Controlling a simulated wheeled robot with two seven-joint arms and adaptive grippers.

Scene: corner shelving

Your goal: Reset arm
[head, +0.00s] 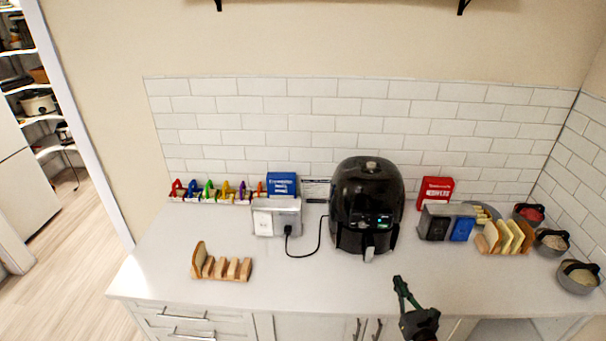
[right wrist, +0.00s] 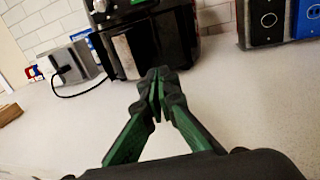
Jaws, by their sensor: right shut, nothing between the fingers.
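My right gripper (head: 401,284) is in the head view at the front edge of the white counter, in front of and to the right of the black air fryer (head: 366,205). It is shut and holds nothing; its green and black fingers meet at the tips in the right wrist view (right wrist: 158,78). In that view the fingertips overlap the lower front of the air fryer (right wrist: 190,30) in the picture. My left gripper is not in view.
A wooden rack with bread (head: 222,268) sits at the left front. A socket box (head: 276,217) with a black cable stands left of the fryer. Bread slices (head: 505,237) and several bowls (head: 578,277) stand at the right. The counter's front middle is clear.

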